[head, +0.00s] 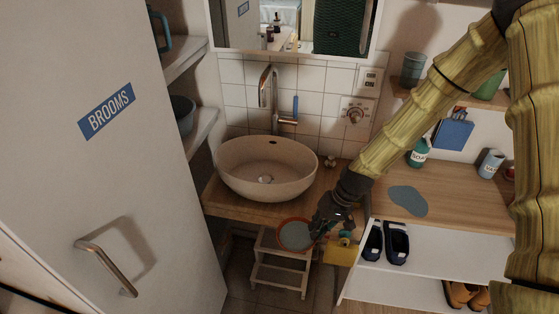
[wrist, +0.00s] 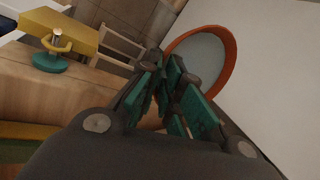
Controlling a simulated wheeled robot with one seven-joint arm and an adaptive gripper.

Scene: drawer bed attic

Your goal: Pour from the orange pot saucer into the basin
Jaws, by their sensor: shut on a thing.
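The orange pot saucer (head: 296,235) has an orange rim and a grey-blue inside. My gripper (head: 330,222) is shut on its right edge and holds it in front of the counter, above the small stool. In the wrist view, the saucer (wrist: 205,60) lies beyond the green-padded fingers of my gripper (wrist: 172,95), its rim partly hidden behind them. I cannot tell whether the grey-blue inside is contents or the saucer's surface. The basin (head: 268,168) is a round beige bowl on the wooden counter, behind and slightly left of the saucer. Its drain shows inside.
A tall faucet (head: 268,90) stands behind the basin. A white door (head: 100,150) fills the left. A small stool (head: 280,270) stands below. A shelf unit (head: 440,250) at the right holds dark shoes (head: 397,243). A soap bottle (head: 419,154) stands on its top.

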